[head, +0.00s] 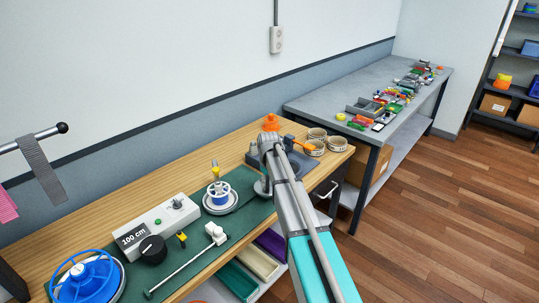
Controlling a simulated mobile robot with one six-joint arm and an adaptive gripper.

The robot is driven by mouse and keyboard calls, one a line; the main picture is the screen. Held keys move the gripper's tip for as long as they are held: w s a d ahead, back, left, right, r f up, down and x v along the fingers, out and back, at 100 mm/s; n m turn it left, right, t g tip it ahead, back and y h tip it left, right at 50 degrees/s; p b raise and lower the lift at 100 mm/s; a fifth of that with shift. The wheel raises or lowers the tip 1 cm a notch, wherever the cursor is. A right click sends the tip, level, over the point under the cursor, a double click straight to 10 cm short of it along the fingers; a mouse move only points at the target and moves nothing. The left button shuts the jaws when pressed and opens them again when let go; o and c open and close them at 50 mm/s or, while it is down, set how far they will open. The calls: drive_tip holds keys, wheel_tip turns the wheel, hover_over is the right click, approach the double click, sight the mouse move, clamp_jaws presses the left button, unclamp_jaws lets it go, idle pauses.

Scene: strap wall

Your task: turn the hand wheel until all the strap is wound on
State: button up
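A large blue spoked wheel (86,278) lies on a round base at the near left end of the bench, partly cut off by the frame's bottom edge. A smaller blue and white wheel (219,193) sits on a pale disc mid-bench; I cannot tell for certain which is the hand wheel. A grey strap (41,168) hangs from a rod at the left. Several beige strap rolls (316,139) stand at the bench's far end. My arm reaches over the bench; my gripper (263,187) is small and partly hidden at its end, and its fingers are unclear.
A grey box marked "100 cm" (155,225) with a black knob (152,250) stands on the green mat (190,262). A thin rod with a white head (215,233) lies in front. Coloured bins (237,281) sit below. A cluttered grey table (335,104) stands behind; the wooden floor (440,215) at right is clear.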

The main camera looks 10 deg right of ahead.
sight(268, 180)
drive_tip(key=shift+w+d+n, duration=0.1)
drive_tip(key=shift+d+n, duration=0.1)
drive_tip(key=shift+n, duration=2.2)
drive_tip(key=shift+w+d+n, duration=0.1)
drive_tip(key=shift+w+n, duration=0.1)
drive_tip(key=shift+n, duration=2.2)
drive_tip(key=shift+w+n, duration=0.2)
drive_tip(key=shift+n, duration=2.2)
drive_tip(key=shift+w+n, duration=0.15)
drive_tip(key=shift+n, duration=1.95)
wheel_tip(268, 180, up, 12)
drive_tip(key=p, duration=1.2)
drive_tip(key=shift+r, duration=0.2)
drive_tip(key=shift+p, duration=0.3)
drive_tip(key=m, duration=0.2)
drive_tip(key=a+r+m+p, duration=0.1)
drive_tip(key=m, duration=0.1)
drive_tip(key=shift+s, duration=0.2)
